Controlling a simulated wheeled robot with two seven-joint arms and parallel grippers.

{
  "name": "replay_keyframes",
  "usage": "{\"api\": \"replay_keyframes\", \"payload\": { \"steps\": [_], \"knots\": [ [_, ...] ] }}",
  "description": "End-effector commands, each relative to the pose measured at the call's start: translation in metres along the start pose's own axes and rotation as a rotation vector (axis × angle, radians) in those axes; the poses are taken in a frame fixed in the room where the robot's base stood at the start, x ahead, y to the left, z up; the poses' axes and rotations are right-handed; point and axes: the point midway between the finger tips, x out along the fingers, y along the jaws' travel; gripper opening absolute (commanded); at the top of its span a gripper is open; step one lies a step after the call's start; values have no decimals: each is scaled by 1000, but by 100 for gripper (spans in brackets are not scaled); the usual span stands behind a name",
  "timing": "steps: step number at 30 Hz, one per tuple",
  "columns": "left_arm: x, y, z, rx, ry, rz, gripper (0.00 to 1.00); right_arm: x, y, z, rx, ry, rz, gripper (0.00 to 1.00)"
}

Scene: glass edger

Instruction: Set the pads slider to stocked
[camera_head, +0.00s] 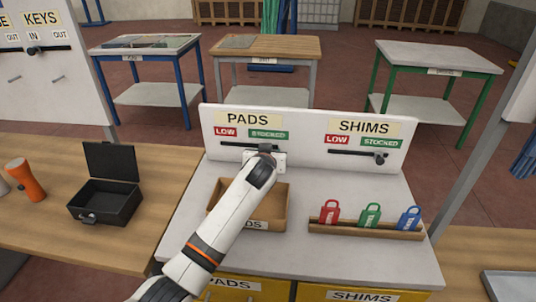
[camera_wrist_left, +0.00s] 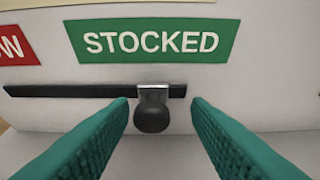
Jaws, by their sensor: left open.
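The PADS panel (camera_head: 247,119) stands upright at the back of the grey bench, with a red LOW label (camera_head: 226,132) and a green STOCKED label (camera_head: 269,135). The wrist view shows the pads slider knob (camera_wrist_left: 152,114), dark and round, near the right end of its black slot (camera_wrist_left: 70,91), below the STOCKED label (camera_wrist_left: 151,42). My left gripper (camera_wrist_left: 160,103) is open, its teal fingers on either side of the knob with gaps at both sides. In the head view the left gripper (camera_head: 264,149) is at the panel and hides the knob. My right gripper is out of view.
A SHIMS slider (camera_head: 379,157) sits at the right on the same panel, under its STOCKED label. A wooden PADS tray (camera_head: 281,211) lies below my left arm. A rack (camera_head: 365,231) with red, green and blue padlocks stands right. A black open box (camera_head: 105,203) is left.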

Motion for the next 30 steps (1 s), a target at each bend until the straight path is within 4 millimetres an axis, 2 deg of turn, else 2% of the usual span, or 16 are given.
{"api": "replay_keyframes", "payload": {
  "steps": [5, 8, 21, 25, 30],
  "knots": [
    [-8, 0, -1, 0, -1, 0, 44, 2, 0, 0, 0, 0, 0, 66],
    [-21, 0, -1, -1, -1, 0, 44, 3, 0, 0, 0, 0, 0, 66],
    [-100, -2, -2, -1, -1, -3, 44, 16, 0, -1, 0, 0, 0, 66],
    [-113, -2, -1, 1, 0, -2, 44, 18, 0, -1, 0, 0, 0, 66],
    [-120, -2, -1, 1, 1, -1, 44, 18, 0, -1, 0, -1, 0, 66]
  ]
}}
